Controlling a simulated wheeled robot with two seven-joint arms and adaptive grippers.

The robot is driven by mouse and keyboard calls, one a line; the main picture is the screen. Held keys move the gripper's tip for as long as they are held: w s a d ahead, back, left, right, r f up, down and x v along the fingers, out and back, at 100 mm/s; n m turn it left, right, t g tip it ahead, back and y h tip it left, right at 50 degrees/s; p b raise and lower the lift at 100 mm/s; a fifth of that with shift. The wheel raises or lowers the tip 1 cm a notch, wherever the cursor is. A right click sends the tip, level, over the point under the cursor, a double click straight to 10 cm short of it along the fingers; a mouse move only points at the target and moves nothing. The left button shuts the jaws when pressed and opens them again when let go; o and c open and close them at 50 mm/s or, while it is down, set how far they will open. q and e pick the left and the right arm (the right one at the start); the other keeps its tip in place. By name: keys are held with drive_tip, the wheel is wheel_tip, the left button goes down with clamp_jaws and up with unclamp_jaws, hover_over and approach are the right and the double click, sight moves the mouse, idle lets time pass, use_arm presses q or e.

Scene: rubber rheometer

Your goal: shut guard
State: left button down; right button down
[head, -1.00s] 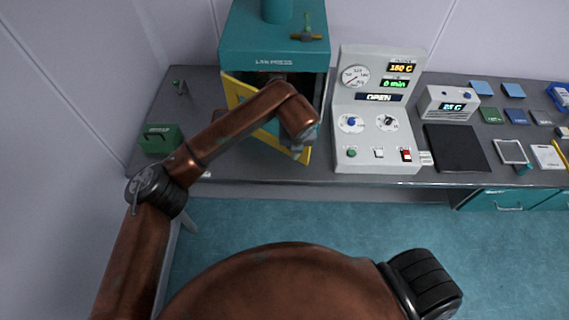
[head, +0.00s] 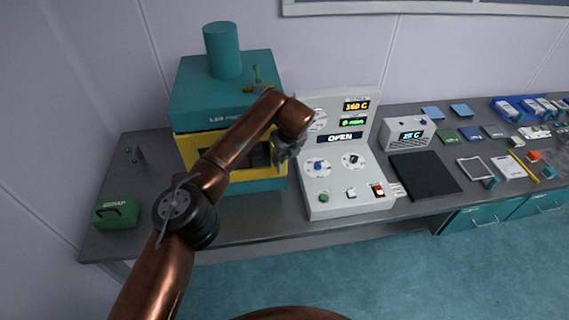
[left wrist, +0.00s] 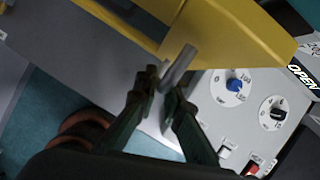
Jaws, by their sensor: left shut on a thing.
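The teal lab press (head: 205,95) stands at the back left of the bench. Its yellow guard (head: 190,147) lies across the press front, around a dark window; I cannot tell whether it is fully flush. The control panel's display (head: 340,136) reads OPEN. My left gripper (head: 284,158) is at the guard's right edge. In the left wrist view my left gripper (left wrist: 163,88) is shut on the guard's grey handle (left wrist: 179,66), below the yellow guard (left wrist: 225,30). My forearm hides part of the guard. My right gripper is not in view.
The grey control panel (head: 345,185) stands close to the right of my left gripper. A green case (head: 116,213) sits on the left of the bench. A black mat (head: 425,175) and a small meter (head: 408,133) lie further right.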

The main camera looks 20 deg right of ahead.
use_arm(q)
drive_tip(key=shift+w+a+r, duration=0.15)
drive_tip(key=shift+w+r, duration=0.05)
drive_tip(key=shift+w, duration=0.2)
drive_tip(key=c, duration=2.5)
unclamp_jaws()
drive_tip(key=o, duration=0.5)
drive_tip(key=shift+w+d+f, duration=0.2)
drive_tip(key=shift+c, duration=0.2)
drive_tip(key=shift+s, duration=0.25)
drive_tip(key=shift+r, duration=0.15)
drive_tip(key=v, duration=1.2)
drive_tip(key=shift+d, duration=0.1)
